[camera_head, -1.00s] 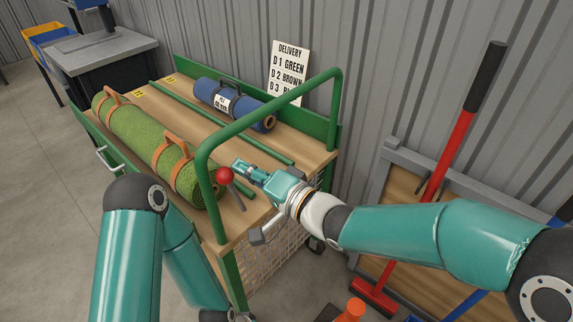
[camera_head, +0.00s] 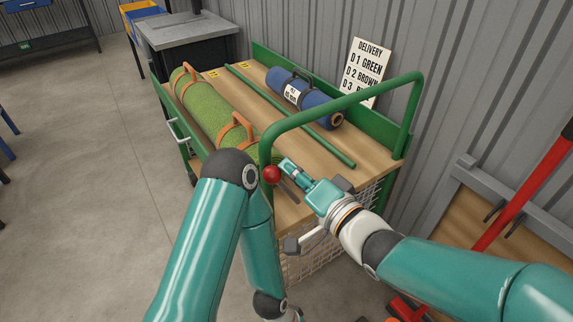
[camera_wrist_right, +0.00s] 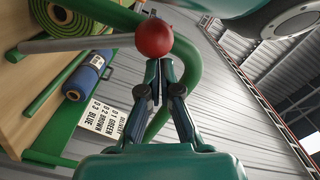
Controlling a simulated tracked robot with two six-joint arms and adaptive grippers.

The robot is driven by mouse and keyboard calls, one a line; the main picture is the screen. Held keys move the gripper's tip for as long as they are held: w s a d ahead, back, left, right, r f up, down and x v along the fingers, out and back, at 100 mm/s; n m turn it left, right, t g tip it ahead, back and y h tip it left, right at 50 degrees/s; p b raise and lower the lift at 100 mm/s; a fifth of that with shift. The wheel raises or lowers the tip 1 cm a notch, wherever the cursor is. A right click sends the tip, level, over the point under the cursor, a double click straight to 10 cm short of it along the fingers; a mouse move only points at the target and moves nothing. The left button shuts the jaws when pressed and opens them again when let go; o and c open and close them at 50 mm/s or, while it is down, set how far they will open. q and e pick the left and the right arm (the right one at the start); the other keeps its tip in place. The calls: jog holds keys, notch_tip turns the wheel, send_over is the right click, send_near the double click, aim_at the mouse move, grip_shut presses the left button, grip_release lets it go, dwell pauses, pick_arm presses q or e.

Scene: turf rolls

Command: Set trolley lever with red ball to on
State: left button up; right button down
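The trolley lever (camera_head: 289,193) is a thin grey rod with a red ball (camera_head: 272,174) on its end, at the near end of the green-framed trolley (camera_head: 375,164). My right gripper (camera_head: 285,165) is right beside the ball in the head view. In the right wrist view the ball (camera_wrist_right: 153,38) sits just beyond the fingertips (camera_wrist_right: 159,68), and the rod (camera_wrist_right: 75,43) runs off to the left. The fingers are close together with nothing between them; I cannot tell whether they touch the ball. My left arm comes down in front of the trolley; its gripper is out of view.
A green turf roll (camera_head: 205,103) with orange straps and a blue roll (camera_head: 305,97) lie on the trolley deck. The green handrail (camera_head: 345,103) arches over the near end. A delivery sign (camera_head: 367,70) leans behind. A red-handled tool (camera_head: 520,195) is at right. Floor at left is clear.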

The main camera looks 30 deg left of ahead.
jog(key=shift+s+a+f, duration=0.1)
jog(key=shift+s+f, duration=0.1)
jog(key=shift+f, duration=0.05)
jog(key=shift+r, duration=0.1)
jog(key=w+d+r+p, duration=0.3)
jog(key=w+p, duration=0.1)
jog(key=s+b+v, duration=0.1)
jog(key=v, duration=0.8)
jog(key=shift+f, duration=0.25)
